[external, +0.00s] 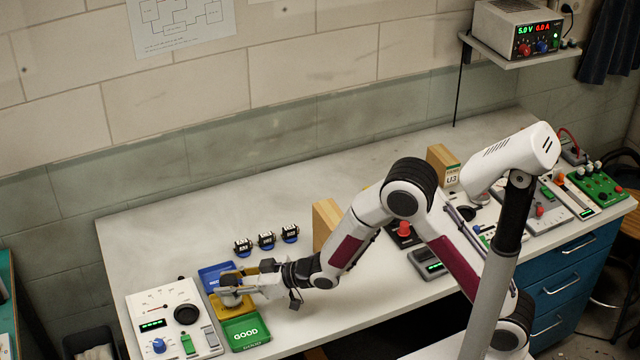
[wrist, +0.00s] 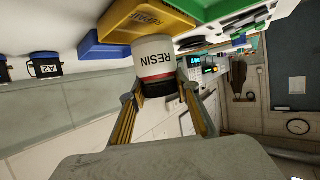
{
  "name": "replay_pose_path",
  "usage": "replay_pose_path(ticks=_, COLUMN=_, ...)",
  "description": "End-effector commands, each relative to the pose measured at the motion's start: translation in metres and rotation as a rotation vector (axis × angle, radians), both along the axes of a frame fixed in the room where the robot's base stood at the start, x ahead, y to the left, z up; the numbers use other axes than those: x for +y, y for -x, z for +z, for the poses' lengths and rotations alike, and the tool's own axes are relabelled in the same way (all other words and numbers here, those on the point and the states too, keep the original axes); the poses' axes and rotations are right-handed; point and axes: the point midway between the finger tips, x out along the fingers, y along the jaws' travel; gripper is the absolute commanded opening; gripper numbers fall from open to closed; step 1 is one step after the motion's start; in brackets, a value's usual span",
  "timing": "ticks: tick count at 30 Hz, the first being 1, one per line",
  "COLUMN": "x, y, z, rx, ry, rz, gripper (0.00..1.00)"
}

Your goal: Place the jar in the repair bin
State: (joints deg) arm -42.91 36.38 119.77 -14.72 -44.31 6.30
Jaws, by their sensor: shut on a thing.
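The jar is white with a red stripe, a dark end and the label RESIN. It shows in the wrist view (wrist: 154,55) between my gripper's fingers (wrist: 158,88). My gripper is shut on its dark end. In the external view my gripper (external: 238,292) is low at the yellow bin (external: 218,312), and the jar (external: 230,299) is partly hidden by the fingers. The yellow bin, with a label reading like REPAIR, also shows in the wrist view (wrist: 125,27). The jar overlaps this bin in both views; I cannot tell whether it touches the floor.
A blue bin (external: 208,279) lies behind the yellow one and a green GOOD bin (external: 255,345) in front. A meter panel (external: 165,312) stands to the left. A wooden block (external: 325,222) stands to the right.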

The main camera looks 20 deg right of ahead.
Motion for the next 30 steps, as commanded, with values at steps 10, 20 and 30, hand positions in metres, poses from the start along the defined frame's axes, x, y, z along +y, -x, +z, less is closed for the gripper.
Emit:
replay_pose_path(ticks=10, x=0.000, y=0.000, z=-0.025, rx=-0.001, ry=-0.001, rz=0.000, gripper=0.06)
replay_pose_path(ticks=20, x=0.000, y=0.000, z=-0.025, rx=-0.001, ry=-0.002, rz=0.000, gripper=0.06)
replay_pose_path(ticks=30, x=0.000, y=0.000, z=-0.027, rx=0.000, ry=0.000, rz=0.000, gripper=0.48)
